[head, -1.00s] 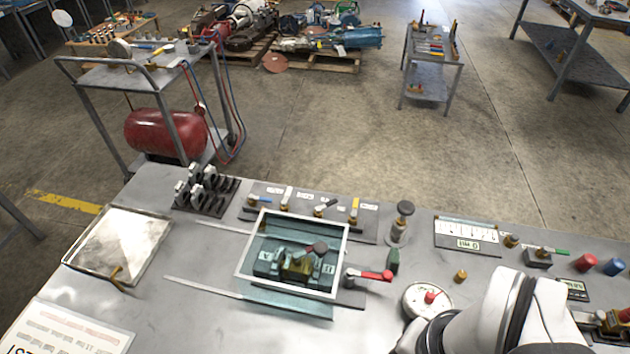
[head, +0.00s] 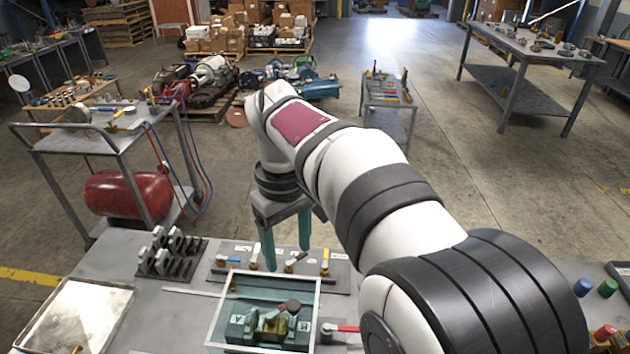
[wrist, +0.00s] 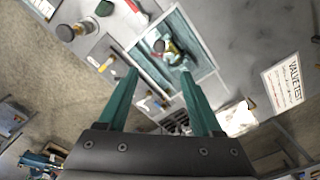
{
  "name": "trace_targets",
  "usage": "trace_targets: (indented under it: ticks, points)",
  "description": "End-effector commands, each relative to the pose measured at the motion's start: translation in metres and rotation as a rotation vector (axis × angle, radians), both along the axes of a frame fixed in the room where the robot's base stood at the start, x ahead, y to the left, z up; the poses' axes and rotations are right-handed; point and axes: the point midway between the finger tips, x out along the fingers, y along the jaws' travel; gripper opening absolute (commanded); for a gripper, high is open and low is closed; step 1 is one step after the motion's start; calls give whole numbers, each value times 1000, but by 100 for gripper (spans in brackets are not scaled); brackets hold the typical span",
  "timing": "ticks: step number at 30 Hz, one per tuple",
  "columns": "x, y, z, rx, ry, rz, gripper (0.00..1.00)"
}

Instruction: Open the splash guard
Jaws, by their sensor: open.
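The splash guard (head: 218,308) is a clear panel in a pale rectangular frame, lying over a teal fixture on the bench. A brass valve body with a dark round knob (head: 293,305) shows through or inside the frame. My gripper (head: 287,256) has two teal fingers, apart and empty, pointing down above the bench's far side, beyond the guard. In the wrist view my gripper (wrist: 159,72) is open, with the guard's frame (wrist: 207,48) ahead of its fingertips.
A row of small valves with coloured handles (head: 324,262) stands behind the guard. A black rack (head: 170,254) and a metal tray (head: 75,315) are to the left. A red lever (head: 345,328) sits right of the guard. My arm covers much of the bench's right side.

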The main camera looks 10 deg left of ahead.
Motion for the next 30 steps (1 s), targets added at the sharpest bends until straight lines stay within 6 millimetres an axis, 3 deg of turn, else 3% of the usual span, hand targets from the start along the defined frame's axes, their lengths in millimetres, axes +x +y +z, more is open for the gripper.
trace_targets:
  ticks: [15, 21, 29, 30]
  points:
    - [-1, -1, -132, 1, 2, -3, 67]
    - [0, -1, -151, 2, -2, -3, 67]
    - [0, -1, -153, 2, -2, -4, 67]
    - [0, -1, -153, 2, -2, -4, 61]
